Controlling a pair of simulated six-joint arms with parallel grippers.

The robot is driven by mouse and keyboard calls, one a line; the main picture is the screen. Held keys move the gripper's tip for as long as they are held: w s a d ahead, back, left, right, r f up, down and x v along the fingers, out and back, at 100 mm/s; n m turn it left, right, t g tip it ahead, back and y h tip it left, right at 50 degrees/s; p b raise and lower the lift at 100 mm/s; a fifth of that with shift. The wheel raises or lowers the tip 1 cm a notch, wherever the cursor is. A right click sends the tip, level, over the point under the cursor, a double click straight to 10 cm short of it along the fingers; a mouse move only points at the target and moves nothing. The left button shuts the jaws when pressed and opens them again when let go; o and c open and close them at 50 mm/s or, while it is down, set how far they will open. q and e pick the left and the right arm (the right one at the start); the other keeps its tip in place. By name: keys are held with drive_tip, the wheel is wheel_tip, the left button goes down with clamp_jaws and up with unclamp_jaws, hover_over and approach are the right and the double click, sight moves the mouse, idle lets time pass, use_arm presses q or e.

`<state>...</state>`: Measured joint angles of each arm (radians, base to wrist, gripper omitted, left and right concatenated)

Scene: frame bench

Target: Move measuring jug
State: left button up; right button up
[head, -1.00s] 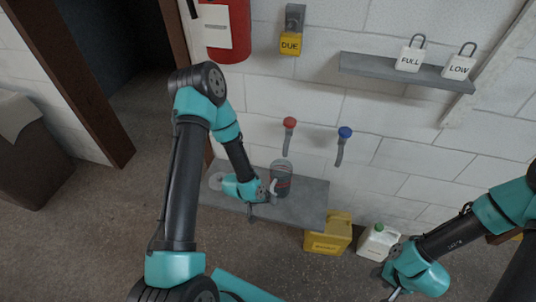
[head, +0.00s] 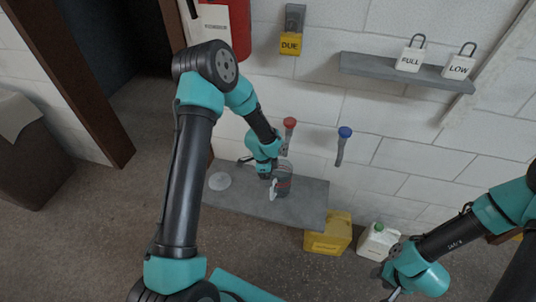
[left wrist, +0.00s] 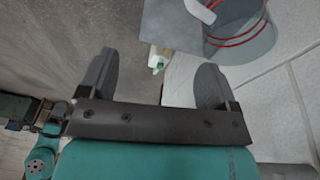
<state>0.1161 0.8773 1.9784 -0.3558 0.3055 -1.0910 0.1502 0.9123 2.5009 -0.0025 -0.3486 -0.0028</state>
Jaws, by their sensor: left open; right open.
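The measuring jug (head: 284,182) is a clear, greyish vessel with red bands and a white handle on its left-front side. It stands upright on the grey bench (head: 306,209). In the left wrist view the jug (left wrist: 243,38) is at the upper right, beyond and apart from the fingers. My left gripper (left wrist: 157,62) is open and empty. In the head view it is just left of the jug's rim, its fingers partly hidden by the wrist. My right gripper (head: 394,294) is low at the bottom edge, open, far from the jug and partly cut off.
A white disc (head: 219,181) lies on the bench's left part. Red (head: 289,124) and blue (head: 345,133) taps are on the wall above. A yellow container (head: 330,235) and a white one with a green cap (head: 377,241) stand on the floor at right.

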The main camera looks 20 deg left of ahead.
use_arm(q)
drive_tip(key=w+a+r+m+y, duration=0.1)
drive_tip(key=w+a+r+m, duration=0.2)
drive_tip(key=w+r+m, duration=0.1)
drive_tip(key=shift+w+a+m, duration=0.3)
drive_tip(key=shift+w+m, duration=0.4)
drive_tip(key=shift+w, duration=0.55)
approach(277, 182)
wheel_tip(277, 182, down, 8)
drive_tip(key=s, duration=0.1)
drive_tip(key=shift+s+a, duration=0.25)
drive_tip(key=shift+a, duration=0.05)
drive_tip(key=shift+f, duration=0.1)
drive_tip(key=shift+c, duration=0.5)
drive_tip(key=c, duration=0.9)
drive_tip(key=shift+d, duration=0.1)
